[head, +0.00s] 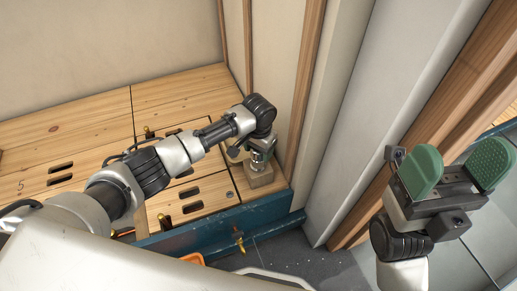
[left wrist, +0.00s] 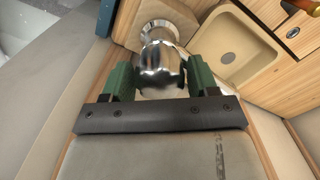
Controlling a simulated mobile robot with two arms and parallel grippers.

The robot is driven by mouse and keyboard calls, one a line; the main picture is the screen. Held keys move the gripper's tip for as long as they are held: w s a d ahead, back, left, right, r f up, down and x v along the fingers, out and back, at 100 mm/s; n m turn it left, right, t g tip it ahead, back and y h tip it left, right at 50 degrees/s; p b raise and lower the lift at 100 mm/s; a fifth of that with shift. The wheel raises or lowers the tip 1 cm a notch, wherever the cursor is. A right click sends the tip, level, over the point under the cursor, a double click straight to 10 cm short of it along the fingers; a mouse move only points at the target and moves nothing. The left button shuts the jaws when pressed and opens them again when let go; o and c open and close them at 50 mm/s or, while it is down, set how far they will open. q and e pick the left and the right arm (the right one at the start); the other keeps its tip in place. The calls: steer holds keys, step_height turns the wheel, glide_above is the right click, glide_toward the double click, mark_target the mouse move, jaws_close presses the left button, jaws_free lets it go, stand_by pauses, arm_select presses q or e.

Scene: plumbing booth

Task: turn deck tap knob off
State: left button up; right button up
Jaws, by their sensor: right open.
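The deck tap shows as a small shiny metal fitting (head: 262,158) on a wooden block (head: 260,179) in the head view, partly covered by my left arm. In the left wrist view its rounded chrome knob (left wrist: 162,68) sits between the two green fingers of my left gripper (left wrist: 160,82). One finger is on each side of the knob, very close to it; I cannot tell whether both touch it. In the head view my left gripper (head: 248,150) is mostly hidden behind its own wrist. My right gripper (head: 456,172) is open and empty, far to the right.
A wooden deck (head: 70,150) with dark slots lies around the block. A blue beam (head: 205,228) runs along its front edge, with a yellow-handled valve (head: 238,239) there. Wooden posts and a grey wall panel (head: 365,100) stand close on the right. A beige recessed piece (left wrist: 237,48) is beside the knob.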

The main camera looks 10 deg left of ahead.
arm_select(q)
steer(key=c, duration=0.6)
steer(key=shift+o, duration=0.2)
